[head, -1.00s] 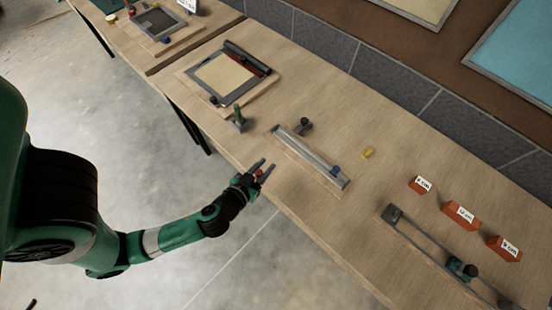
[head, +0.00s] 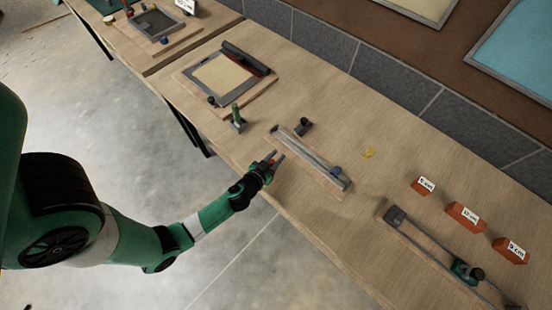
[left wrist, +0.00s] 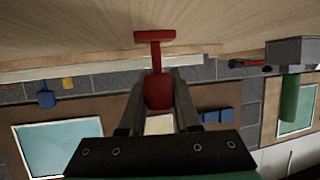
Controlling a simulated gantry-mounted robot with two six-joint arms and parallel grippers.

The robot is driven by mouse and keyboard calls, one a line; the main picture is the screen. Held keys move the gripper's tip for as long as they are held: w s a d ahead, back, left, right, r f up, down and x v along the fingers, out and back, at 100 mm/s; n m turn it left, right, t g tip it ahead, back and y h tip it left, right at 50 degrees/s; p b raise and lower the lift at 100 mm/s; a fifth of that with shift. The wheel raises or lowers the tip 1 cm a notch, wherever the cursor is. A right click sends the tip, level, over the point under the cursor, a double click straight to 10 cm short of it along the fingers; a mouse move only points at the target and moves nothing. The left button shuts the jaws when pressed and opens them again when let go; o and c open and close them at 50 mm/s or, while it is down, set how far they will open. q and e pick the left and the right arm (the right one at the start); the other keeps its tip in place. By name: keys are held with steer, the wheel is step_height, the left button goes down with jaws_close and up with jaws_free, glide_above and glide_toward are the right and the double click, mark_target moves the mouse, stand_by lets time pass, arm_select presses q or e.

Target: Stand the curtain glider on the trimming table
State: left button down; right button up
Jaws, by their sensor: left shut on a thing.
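My left gripper (head: 276,158) is at the front edge of the wooden table (head: 330,229), just short of the rail on its board. It is shut on a small red T-shaped piece, which I take to be the curtain glider (left wrist: 155,60). In the head view the glider is mostly hidden by the fingers. My right gripper is not in view.
A grey rail (head: 310,157) with a blue piece (head: 335,172) lies on a board ahead. A green-handled tool (head: 237,118) stands to its left. A yellow piece (head: 368,153), labelled orange blocks (head: 463,217) and a long slide jig (head: 430,246) lie to the right.

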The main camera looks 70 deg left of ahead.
arm_select(q)
steer(key=shift+r, duration=0.1)
steer(key=shift+f, duration=0.2)
steer(key=c, duration=0.6)
jaws_free()
steer(key=shift+r, duration=0.15)
steer(key=shift+r, duration=0.15)
steer(key=b+v, duration=0.1)
steer(key=v, duration=0.9)
steer(key=shift+s+d, duration=0.25)
steer(key=shift+s, duration=0.05)
steer(key=shift+s+d+r, duration=0.3)
steer(key=shift+s, duration=0.15)
